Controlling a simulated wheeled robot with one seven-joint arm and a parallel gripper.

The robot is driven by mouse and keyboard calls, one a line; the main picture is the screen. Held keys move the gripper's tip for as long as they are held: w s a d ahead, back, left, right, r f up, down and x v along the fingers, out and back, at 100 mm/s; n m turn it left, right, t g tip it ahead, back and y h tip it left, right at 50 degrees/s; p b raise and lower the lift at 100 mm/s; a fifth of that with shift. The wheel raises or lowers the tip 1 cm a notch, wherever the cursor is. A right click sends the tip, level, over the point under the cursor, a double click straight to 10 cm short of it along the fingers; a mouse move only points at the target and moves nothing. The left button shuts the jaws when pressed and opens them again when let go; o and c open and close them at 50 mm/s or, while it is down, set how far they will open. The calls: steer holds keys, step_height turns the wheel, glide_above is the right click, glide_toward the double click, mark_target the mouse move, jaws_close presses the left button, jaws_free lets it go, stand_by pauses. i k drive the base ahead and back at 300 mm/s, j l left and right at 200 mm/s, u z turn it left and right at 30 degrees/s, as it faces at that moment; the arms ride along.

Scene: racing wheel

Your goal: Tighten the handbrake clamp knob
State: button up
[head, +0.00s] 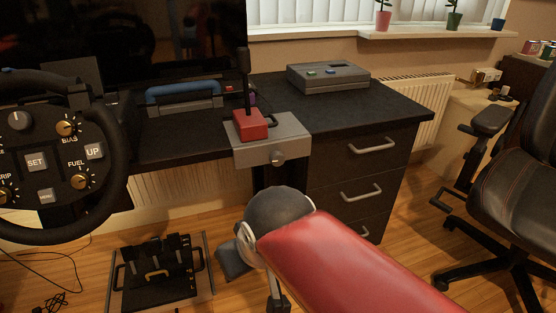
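The handbrake (250,125) is a red block with a tall black lever, upright on a grey clamp plate (290,133) at the desk's front edge.
A racing wheel (62,215) stands at the left and pedals (160,274) lie on the floor below. The dark desk (395,109) has drawers (365,170) right of the clamp. A grey box (328,78) sits behind. An office chair (520,190) stands at the right. Space before the knob looks free.

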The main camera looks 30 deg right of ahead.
mark_target(277, 158)
steer(key=k+j+z, duration=0.2)
steer(key=z, duration=0.15)
steer(key=k+j+z, duration=0.55)
steer(key=z, duration=0.15)
